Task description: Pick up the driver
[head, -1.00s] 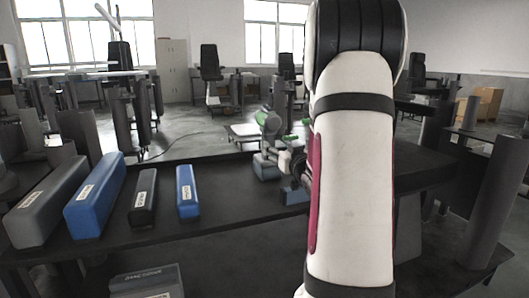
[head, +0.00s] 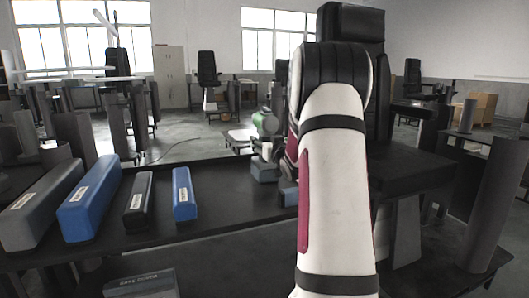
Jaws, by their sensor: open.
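A green and grey power driver (head: 265,125) stands upright on the dark bench, just left of my arm, with a blue-grey block at its foot (head: 264,170). Part of a second blue-grey block (head: 288,192) shows closer to me, at the edge of my arm. My white arm fills the right middle of the head view and covers the bench right of the driver. My gripper is hidden behind the arm, so its distance from the driver cannot be seen.
On the bench (head: 225,209), a grey case (head: 40,208), a large blue case (head: 88,200), a black case (head: 138,203) and a small blue case (head: 184,194) lie in a row at left. Bare bench lies between the small blue case and the driver. A grey column (head: 492,205) stands at right.

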